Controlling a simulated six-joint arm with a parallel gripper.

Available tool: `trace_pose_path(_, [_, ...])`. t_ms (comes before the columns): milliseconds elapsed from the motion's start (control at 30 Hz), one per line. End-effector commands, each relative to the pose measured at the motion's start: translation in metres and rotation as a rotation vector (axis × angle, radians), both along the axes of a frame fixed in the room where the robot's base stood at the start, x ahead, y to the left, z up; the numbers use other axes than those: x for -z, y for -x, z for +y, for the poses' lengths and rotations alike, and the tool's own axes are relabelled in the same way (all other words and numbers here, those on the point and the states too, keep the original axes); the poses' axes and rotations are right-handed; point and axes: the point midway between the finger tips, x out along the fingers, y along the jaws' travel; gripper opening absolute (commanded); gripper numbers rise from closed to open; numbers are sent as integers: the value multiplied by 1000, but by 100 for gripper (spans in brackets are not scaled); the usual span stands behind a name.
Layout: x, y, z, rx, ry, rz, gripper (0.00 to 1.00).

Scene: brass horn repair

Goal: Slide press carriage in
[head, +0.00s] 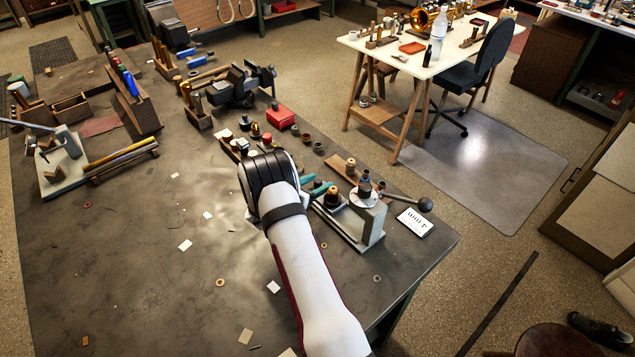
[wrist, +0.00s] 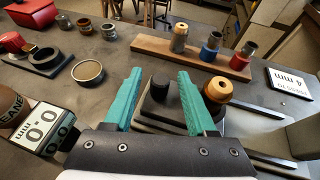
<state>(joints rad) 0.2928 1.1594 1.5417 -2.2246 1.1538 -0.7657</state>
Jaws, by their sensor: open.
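The press (head: 372,226) stands at the table's right edge in the head view, with a lever ending in a dark ball (head: 425,204). In the wrist view the carriage (wrist: 168,117) is a dark plate bearing a short black knob (wrist: 160,84) and a tan, brass-coloured piece (wrist: 217,90). My gripper (wrist: 159,78) is open, its teal fingers on either side of the black knob with gaps visible. The tan piece is outside the right finger, which partly covers it. In the head view my gripper (head: 318,190) is beside the press, mostly hidden by my arm.
A wooden rack (wrist: 190,57) with several small dies stands beyond the carriage. A "4 mm" card (wrist: 290,82) lies right of it. The table's middle (head: 150,240) is mostly clear.

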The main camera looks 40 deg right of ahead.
Motion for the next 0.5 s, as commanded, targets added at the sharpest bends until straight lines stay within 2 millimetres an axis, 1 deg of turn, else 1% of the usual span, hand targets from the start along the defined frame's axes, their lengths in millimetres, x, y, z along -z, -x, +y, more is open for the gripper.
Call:
trace_pose_path(267, [1,-1,-2,0,0,0,57])
trace_pose_path(300, [1,0,-2,0,0,0,53])
trace_pose_path(367, [1,0,-2,0,0,-1,42])
trace_pose_path(500, [1,0,-2,0,0,-1,17])
